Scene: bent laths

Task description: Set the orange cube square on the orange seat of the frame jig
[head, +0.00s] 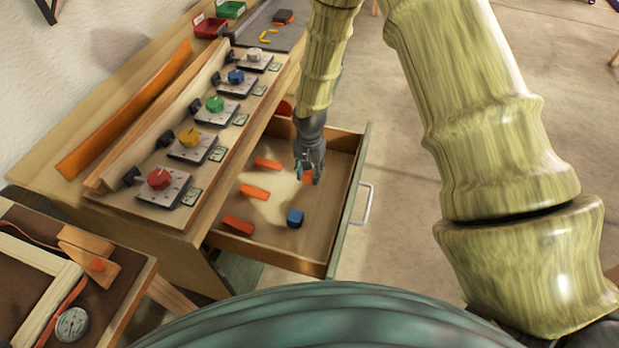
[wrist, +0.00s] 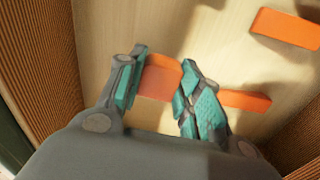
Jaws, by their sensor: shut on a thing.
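My gripper (head: 310,172) reaches down into the open drawer (head: 320,262) in the head view. It is shut on the orange cube (head: 308,178), which is mostly hidden by the fingers there. In the wrist view the orange cube (wrist: 158,84) shows between the teal finger pads of my gripper (wrist: 160,92), over the pale drawer floor. I cannot tell whether it touches the floor. The frame jig (head: 52,295) seems to be the light wooden frame on the dark board at the lower left. A small orange patch (head: 97,265) shows there; I cannot tell if it is the seat.
Drawer walls stand close around my gripper. The bench carries a row of coloured knobs (head: 190,137) and a long orange lath (head: 128,110). A round dial (head: 72,324) sits by the frame.

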